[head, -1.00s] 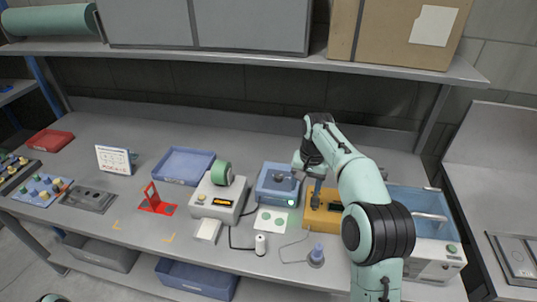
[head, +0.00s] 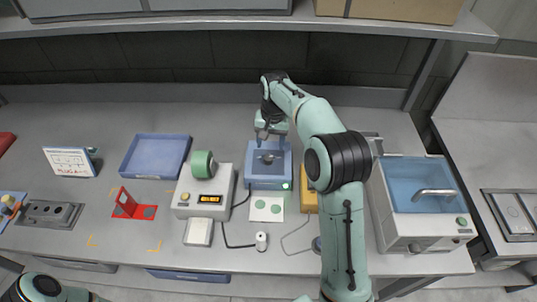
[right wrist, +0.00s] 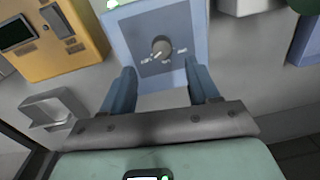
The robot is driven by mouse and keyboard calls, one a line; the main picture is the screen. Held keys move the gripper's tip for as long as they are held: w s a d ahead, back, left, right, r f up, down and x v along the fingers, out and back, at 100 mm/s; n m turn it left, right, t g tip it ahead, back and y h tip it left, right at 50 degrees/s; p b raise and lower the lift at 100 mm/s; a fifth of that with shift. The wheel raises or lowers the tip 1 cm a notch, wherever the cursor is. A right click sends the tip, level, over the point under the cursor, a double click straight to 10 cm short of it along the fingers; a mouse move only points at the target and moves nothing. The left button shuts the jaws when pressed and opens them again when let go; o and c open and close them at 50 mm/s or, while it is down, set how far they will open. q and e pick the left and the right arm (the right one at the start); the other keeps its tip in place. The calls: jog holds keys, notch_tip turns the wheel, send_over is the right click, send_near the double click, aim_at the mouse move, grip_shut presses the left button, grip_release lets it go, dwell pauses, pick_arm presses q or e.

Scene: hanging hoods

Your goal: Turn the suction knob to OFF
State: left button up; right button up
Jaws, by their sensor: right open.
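The suction knob (right wrist: 161,48) is a small round dark-grey knob on the grey panel of a blue box (right wrist: 120,32). Small labels flank it, too small to read surely, and a light mark shows on its lower-left side. In the head view the blue box (head: 269,182) stands in the middle of the table with a lit green lamp (head: 287,186). My right gripper (head: 271,136) hangs over the box, and its fingers partly cover it. In the right wrist view the gripper (right wrist: 160,74) is open, its fingers apart on either side below the knob, holding nothing. My left gripper is out of view.
A yellow device (right wrist: 62,45) stands close beside the box, partly behind my right arm in the head view. A grey device with a green roll (head: 203,192) stands left. A card with green circles (head: 266,209) lies in front.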

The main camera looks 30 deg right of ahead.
aim_at(269, 158)
jog(key=f, duration=0.7)
jog(key=shift+w+a+f, duration=0.15)
jog(key=shift+w+f, duration=0.05)
jog(key=shift+w, duration=0.1)
jog(key=c, duration=1)
